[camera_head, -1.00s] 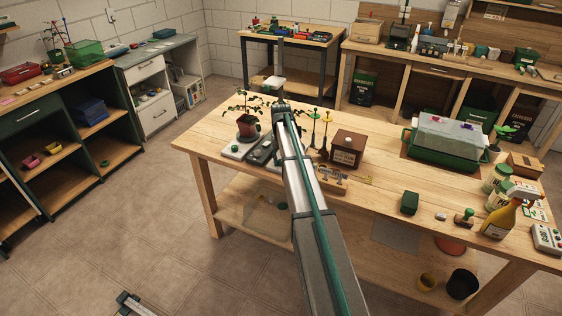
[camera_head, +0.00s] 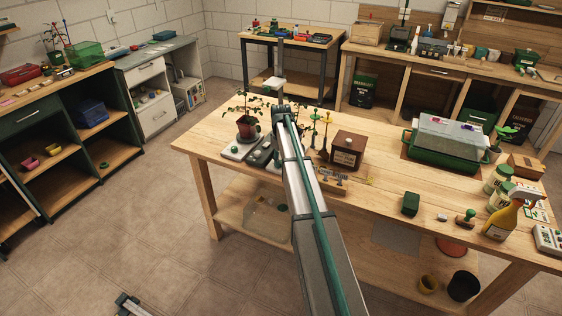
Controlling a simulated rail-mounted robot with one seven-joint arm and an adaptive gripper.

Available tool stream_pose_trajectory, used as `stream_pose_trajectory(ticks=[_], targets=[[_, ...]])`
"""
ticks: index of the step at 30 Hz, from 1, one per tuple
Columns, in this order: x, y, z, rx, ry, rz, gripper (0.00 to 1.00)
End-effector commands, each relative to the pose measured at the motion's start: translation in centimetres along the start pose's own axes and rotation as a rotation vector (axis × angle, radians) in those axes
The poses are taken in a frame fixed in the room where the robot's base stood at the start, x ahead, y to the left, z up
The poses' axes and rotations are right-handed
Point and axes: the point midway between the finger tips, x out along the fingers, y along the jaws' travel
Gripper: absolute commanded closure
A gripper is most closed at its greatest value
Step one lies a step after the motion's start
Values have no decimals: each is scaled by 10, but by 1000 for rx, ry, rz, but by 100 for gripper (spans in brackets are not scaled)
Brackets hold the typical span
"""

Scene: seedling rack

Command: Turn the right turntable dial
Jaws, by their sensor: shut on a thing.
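Two low turntable-like bases stand side by side at the left end of the wooden bench: a white left one (camera_head: 231,151) and a darker grey right one (camera_head: 258,156). Small round shapes show on their front parts, too small to read as dials for certain. A potted plant in a red pot (camera_head: 248,127) stands at the left base. More leaves show just behind my arm, their pot hidden. My arm reaches from the bottom centre up over the right base and covers part of it. My gripper is hidden behind the arm, so its fingers and any contact with a dial do not show.
Right of my arm are green and yellow stakes (camera_head: 313,133), a brown box (camera_head: 347,149) and a small wooden rack (camera_head: 331,180). A green-rimmed covered tray (camera_head: 445,142), green block (camera_head: 410,204) and spray bottle (camera_head: 503,220) stand further right. The bench's front middle is mostly clear.

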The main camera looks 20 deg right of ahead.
Motion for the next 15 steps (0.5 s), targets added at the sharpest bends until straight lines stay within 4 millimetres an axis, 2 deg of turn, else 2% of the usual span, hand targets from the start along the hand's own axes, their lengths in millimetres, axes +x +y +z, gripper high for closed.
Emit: stream_pose_trajectory(ticks=[10, 11, 15], targets=[[0, 0, 0, -3, 1, 1, 100], [0, 0, 0, -2, 1, 1, 66], [0, 0, 0, -2, 1, 1, 43]])
